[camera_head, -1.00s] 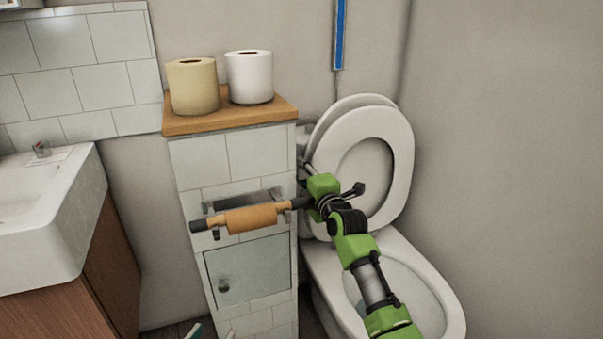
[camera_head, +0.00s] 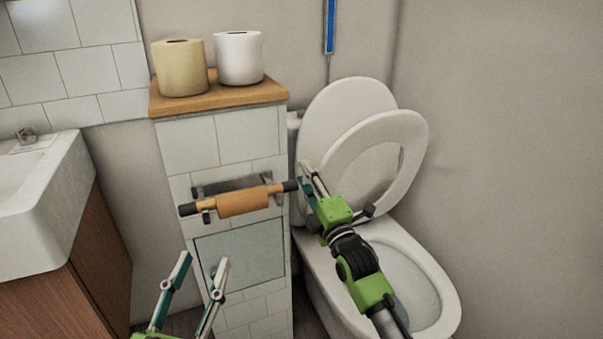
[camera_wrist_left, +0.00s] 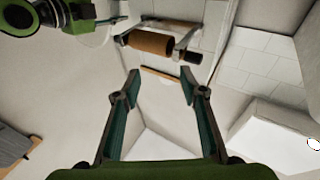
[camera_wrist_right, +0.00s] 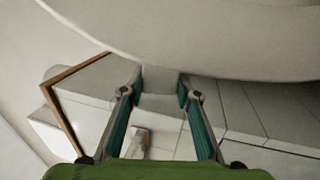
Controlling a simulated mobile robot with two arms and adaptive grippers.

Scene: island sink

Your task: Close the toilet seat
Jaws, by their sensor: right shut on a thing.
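The white toilet (camera_head: 405,262) stands at the right with its lid (camera_head: 340,105) upright against the back. The seat ring (camera_head: 412,135) is tipped forward from the lid, apart from it at the top, and still steeply raised above the bowl. My right gripper (camera_head: 307,172) is at the seat's left edge, shut on the seat; the contact is partly hidden in the head view. In the right wrist view the seat (camera_wrist_right: 230,50) spans the top, at the fingertips (camera_wrist_right: 161,78). My left gripper (camera_head: 203,260) is open and empty, low in front of the tiled cabinet.
A tiled cabinet (camera_head: 190,147) with a wooden top (camera_head: 225,95) stands left of the toilet, bearing two paper rolls. A roll holder (camera_head: 243,201) juts from its front. A sink (camera_head: 40,200) is at the far left. A plain wall closes the right side.

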